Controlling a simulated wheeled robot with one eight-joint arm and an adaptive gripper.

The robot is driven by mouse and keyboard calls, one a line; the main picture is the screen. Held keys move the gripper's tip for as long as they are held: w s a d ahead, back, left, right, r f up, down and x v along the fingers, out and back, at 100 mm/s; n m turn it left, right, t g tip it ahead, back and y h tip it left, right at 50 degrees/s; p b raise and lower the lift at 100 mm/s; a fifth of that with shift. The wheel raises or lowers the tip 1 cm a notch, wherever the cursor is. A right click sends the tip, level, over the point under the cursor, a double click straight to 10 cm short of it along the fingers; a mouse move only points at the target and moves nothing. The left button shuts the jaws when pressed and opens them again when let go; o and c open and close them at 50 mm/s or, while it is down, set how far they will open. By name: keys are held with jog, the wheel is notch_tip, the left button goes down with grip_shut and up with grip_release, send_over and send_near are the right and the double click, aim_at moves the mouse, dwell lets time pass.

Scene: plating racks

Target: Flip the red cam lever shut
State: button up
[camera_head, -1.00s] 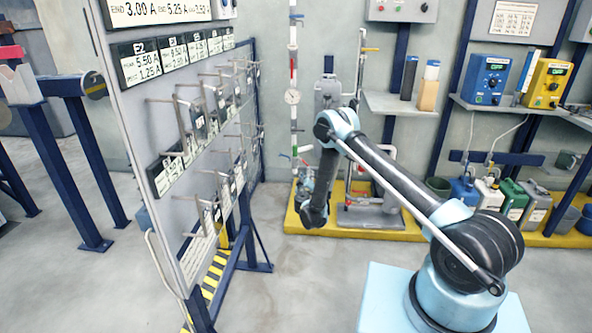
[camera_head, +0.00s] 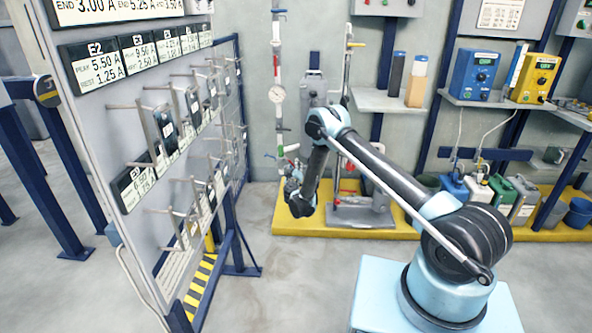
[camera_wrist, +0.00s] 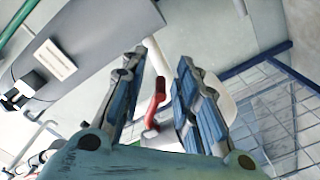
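In the wrist view, a red lever-like handle (camera_wrist: 153,103) shows between and beyond my gripper's two blue-padded fingers. It hangs beside a pale pipe, and its lower end is partly hidden by my gripper. My gripper (camera_wrist: 160,62) is open and I see nothing held in it. Whether the fingers touch the handle I cannot tell. In the head view, my gripper is small and hard to make out at the foot of the wall pipe.
A pump stand (camera_head: 360,216) is on the yellow platform (camera_head: 300,222), right of my forearm. A rack panel (camera_head: 100,200) with hooks and cards stands at left. Canisters (camera_head: 503,195) stand at right. The floor (camera_head: 290,280) in front is clear.

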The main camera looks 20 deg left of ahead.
jog(key=shift+a, duration=0.1)
grip_shut()
jog(key=shift+s, duration=0.1)
jog(key=shift+s+a+f+m, duration=0.15)
jog(key=shift+a+f+m, duration=0.3)
jog(key=shift+m, duration=0.55)
jog(key=shift+s+a+f+m, duration=0.1)
jog(key=shift+a+f+m, duration=0.3)
jog(key=shift+m, duration=0.6)
jog(key=shift+a+r, duration=0.1)
jog(key=shift+r, duration=0.05)
jog(key=shift+o, duration=1.1)
grip_release()
jog(key=shift+w, duration=0.1)
